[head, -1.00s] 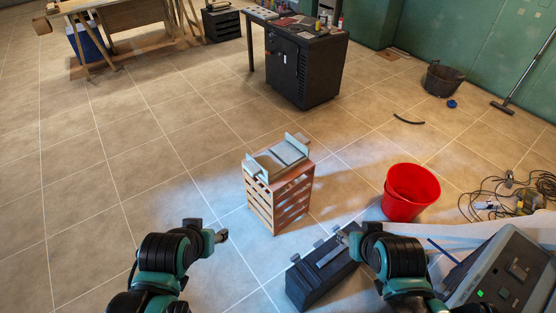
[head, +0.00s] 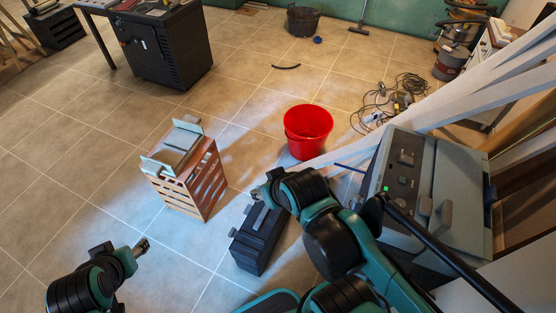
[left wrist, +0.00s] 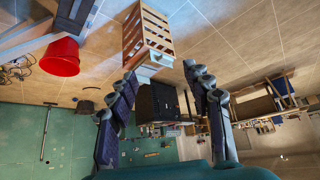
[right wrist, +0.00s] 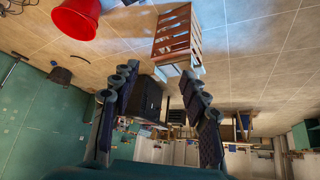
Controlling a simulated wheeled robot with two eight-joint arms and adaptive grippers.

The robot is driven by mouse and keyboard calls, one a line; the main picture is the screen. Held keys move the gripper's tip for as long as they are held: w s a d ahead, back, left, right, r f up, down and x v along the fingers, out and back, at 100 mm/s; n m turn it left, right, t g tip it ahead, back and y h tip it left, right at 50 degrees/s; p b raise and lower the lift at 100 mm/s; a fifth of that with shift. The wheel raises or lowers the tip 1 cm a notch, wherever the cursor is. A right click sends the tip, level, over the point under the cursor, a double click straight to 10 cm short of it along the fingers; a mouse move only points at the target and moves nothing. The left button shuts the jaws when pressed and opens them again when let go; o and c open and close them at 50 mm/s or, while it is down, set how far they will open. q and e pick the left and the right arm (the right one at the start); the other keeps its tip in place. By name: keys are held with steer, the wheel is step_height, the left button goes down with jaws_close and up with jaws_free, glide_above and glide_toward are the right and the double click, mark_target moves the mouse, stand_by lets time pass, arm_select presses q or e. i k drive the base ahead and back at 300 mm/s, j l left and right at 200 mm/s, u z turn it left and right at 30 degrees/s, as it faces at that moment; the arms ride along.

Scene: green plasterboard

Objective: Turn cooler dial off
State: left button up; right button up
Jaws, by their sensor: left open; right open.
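A grey box-shaped unit (head: 462,190), which looks like the cooler, stands at the right in the head view. Its panel carries a small lit green square (head: 387,189), a dark knob (head: 407,157) and lever-like parts. I cannot read the dial's setting. My right arm and a black bar cover part of its near side. My right gripper (head: 262,192) is left of the unit, apart from it, above a black toolbox. My left gripper (head: 141,247) is low at the left, over bare floor. In their wrist views, the left fingers (left wrist: 160,78) and right fingers (right wrist: 157,78) are spread and empty.
A wooden crate (head: 208,185) with a grey-green holder on top stands ahead. A black toolbox (head: 259,238) lies between it and my right arm. A red bucket (head: 307,130), cables (head: 385,100) and white beams (head: 480,85) are near the unit.

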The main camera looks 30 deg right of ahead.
mark_target(401, 202)
steer(key=z, duration=2.45)
